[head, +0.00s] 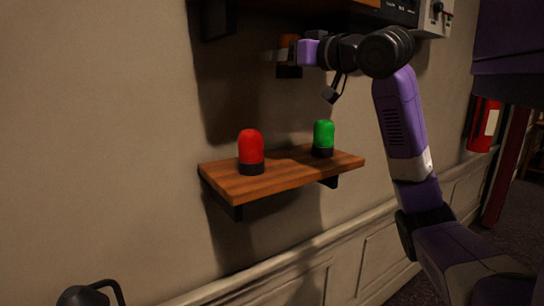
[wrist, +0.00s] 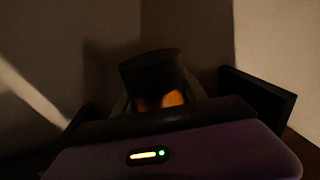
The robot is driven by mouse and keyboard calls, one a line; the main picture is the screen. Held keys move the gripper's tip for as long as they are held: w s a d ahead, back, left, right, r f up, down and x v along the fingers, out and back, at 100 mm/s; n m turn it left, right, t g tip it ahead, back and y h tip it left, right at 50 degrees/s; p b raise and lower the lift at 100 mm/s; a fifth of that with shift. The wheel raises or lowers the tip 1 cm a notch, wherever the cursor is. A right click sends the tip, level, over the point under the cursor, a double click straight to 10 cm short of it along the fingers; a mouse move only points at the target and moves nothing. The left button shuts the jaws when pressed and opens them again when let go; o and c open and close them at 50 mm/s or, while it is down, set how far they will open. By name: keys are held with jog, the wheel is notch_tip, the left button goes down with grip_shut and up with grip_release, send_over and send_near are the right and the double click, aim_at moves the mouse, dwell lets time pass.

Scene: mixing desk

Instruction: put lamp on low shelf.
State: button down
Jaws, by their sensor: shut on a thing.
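An orange lamp (head: 289,41) with a black base is in my gripper (head: 282,56), in front of the wall and above the low shelf. The gripper is shut around the lamp's middle and hides part of it. The lamp looks roughly upright, its black base downward. In the wrist view the lamp's black base (wrist: 151,68) and a little orange show between dark fingers. The wooden low shelf (head: 282,182) carries a red lamp (head: 250,148) at left and a green lamp (head: 323,135) at right, both upright.
A higher wooden shelf (head: 285,19) with a dark bracket (head: 215,20) is at the top, close above my gripper. Equipment with knobs (head: 430,17) stands at the top right. The low shelf has bare wood between the red and green lamps. A red object (head: 484,122) hangs at the far right.

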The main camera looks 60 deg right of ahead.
notch_tip(320, 180, down, 20)
jog(key=shift+w+r+b, duration=0.1)
jog(key=shift+b, duration=0.95)
jog(key=shift+f, duration=0.25)
jog(key=c, duration=0.6)
grip_release()
jog(key=shift+r, duration=0.1)
jog(key=shift+r, duration=0.2)
jog(key=b+v, duration=0.1)
jog(key=v, duration=1.1)
jog(key=shift+f, duration=0.15)
